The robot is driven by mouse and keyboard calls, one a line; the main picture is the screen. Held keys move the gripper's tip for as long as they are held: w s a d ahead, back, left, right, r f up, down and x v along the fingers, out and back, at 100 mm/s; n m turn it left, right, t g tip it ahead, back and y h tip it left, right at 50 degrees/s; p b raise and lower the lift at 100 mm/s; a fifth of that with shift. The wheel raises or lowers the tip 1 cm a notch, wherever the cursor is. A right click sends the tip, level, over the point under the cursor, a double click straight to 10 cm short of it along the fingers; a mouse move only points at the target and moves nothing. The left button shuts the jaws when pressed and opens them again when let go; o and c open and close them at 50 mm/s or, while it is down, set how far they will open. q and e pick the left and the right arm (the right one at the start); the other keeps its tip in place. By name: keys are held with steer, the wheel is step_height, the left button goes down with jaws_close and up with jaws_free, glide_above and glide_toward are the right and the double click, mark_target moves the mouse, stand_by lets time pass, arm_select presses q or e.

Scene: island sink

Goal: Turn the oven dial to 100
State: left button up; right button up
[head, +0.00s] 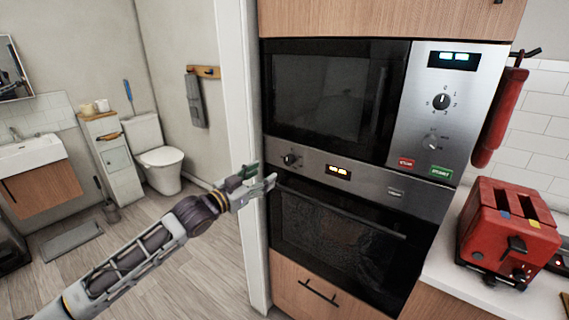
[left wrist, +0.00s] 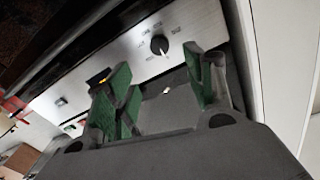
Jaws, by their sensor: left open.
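The oven dial (head: 290,159) is a round black knob at the left end of the steel panel of the lower oven (head: 335,226). It also shows in the left wrist view as a black knob (left wrist: 159,44) with a pale mark on it. The printed marks around it are too small to read. My left gripper (head: 262,180) is open and empty, left of and below the dial in the head view, apart from it. In the left wrist view, its green-padded fingers (left wrist: 158,65) are spread, with the dial beyond and between their tips.
A lit display (head: 338,172) sits right of the dial. The oven handle (head: 340,209) sticks out below. A microwave (head: 335,95) is above. A white door frame (head: 240,140) stands close on the left. A red toaster (head: 508,232) is on the right counter.

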mark_target(287, 161)
arm_select(q)
steer(key=shift+p+x, duration=0.4)
steer(key=shift+x, duration=5.35)
steer(key=c, duration=1)
